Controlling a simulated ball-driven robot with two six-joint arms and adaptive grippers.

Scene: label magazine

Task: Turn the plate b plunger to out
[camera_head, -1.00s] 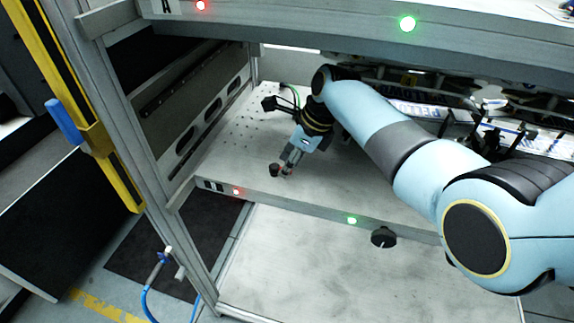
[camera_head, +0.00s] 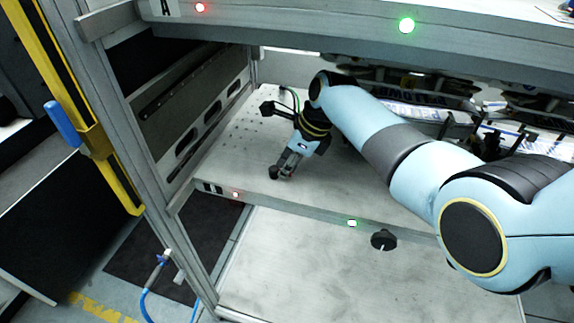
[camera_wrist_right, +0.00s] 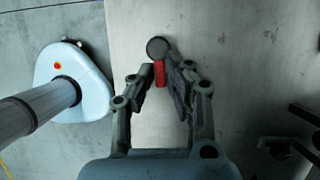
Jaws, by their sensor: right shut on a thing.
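The plate b plunger (camera_wrist_right: 158,47) shows in the right wrist view as a dark round knob on a red stem (camera_wrist_right: 160,74). My right gripper (camera_wrist_right: 162,72) is shut on it, with a finger on each side of the red stem. In the head view the plunger's dark knob (camera_head: 274,173) is at the tips of my right gripper (camera_head: 282,172), near the front left of the lower plate (camera_head: 240,165). The fingers partly hide the plunger there. My left gripper is in neither view.
The upper plate's front beam (camera_head: 300,28), marked A, crosses above my right arm. A frame post (camera_head: 150,190) stands at the left. A black knob (camera_head: 383,240) sits below the lower plate's front edge. Printed label stacks (camera_head: 420,108) are at the back right.

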